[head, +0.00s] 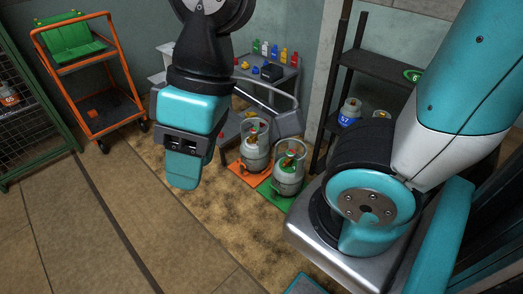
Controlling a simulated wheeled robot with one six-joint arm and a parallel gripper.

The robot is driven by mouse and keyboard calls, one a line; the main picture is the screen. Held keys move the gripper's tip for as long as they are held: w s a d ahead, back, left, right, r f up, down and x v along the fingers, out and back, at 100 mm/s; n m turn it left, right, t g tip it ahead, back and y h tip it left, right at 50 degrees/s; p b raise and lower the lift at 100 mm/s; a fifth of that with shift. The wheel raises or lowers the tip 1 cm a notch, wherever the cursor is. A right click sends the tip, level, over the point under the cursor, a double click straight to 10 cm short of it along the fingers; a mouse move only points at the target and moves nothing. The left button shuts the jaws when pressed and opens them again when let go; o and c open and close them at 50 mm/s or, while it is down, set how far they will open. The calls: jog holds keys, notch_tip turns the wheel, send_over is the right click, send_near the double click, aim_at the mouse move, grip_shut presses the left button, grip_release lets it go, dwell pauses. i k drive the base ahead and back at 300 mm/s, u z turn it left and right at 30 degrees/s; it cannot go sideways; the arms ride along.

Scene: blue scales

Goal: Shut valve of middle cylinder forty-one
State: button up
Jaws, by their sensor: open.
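Two grey gas cylinders stand on the floor right of centre in the head view. One cylinder (256,158) is on an orange mat (233,168). The other cylinder (288,182) is nearer, on a green mat (273,196). Both have collars around their tops, with small red and green parts there that may be valves. I cannot read a number forty-one on either, nor tell which is the middle one. My gripper (184,168) is open, hanging left of both cylinders and apart from them. It hides part of the floor behind it.
A dark shelf (375,68) holds a blue-labelled cylinder (349,115). An orange cart (110,95) and green cage (40,140) stand left. The front-left floor is clear.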

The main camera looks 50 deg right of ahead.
aim_at(289, 153)
jog(key=z, duration=0.2)
jog(key=i, duration=0.95)
jog(key=z, duration=0.6)
